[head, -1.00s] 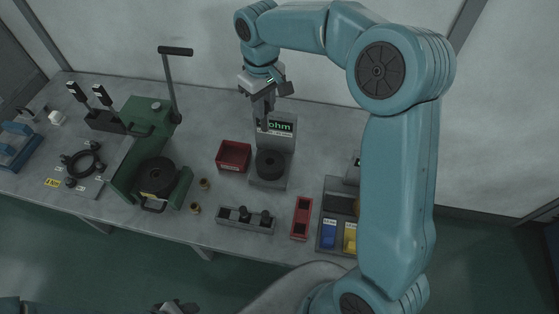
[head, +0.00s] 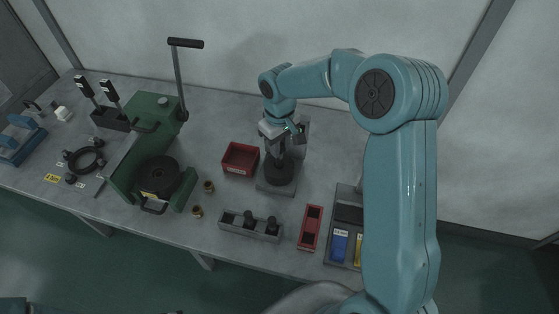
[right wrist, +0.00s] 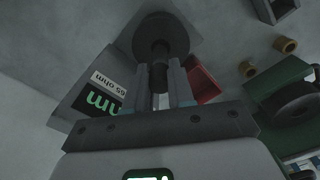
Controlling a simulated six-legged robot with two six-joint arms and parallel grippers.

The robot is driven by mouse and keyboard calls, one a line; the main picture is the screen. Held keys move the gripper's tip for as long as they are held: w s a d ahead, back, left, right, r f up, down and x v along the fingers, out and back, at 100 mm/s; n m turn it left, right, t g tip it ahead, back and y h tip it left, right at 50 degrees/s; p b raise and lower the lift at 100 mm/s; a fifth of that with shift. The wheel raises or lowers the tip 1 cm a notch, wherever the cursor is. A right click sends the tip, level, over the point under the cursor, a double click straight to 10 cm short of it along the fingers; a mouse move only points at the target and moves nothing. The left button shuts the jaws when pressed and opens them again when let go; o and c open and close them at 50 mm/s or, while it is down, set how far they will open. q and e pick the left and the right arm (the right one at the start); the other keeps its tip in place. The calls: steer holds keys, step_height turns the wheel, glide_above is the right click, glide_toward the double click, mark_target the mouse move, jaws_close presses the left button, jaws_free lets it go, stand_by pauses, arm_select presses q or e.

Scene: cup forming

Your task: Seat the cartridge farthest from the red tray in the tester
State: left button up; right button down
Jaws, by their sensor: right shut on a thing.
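My right gripper (head: 281,146) is shut on a dark cartridge (right wrist: 159,76), its fingers on either side of it in the right wrist view. It is above the tester's round black socket (head: 279,171), which also shows beyond the fingers in the right wrist view (right wrist: 160,36). Whether the cartridge touches the socket I cannot tell. The tester (head: 262,187) is grey with a lit display, mostly hidden by my arm in the head view. Two black cartridges stand in a grey rack (head: 231,226), whose left end is empty. The narrow red tray (head: 310,232) lies right of the rack. My left gripper is not in view.
A red bin (head: 240,158) stands just left of the tester. A green lever press (head: 140,158) with a black disc is farther left, with brass pieces (head: 209,187) beside it. A dark tray with blue and yellow parts (head: 340,245) sits at right.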

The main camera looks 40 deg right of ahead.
step_height(320, 180, down, 4)
steer(key=b, duration=0.2)
steer(key=shift+a+f+b, duration=0.1)
steer(key=shift+f+b, duration=0.05)
steer(key=shift+b, duration=0.25)
steer(key=shift+f, duration=0.1)
steer(key=c, duration=1)
jaws_free()
step_height(320, 180, up, 13)
steer(key=p, duration=0.9)
steer(key=shift+f, duration=0.2)
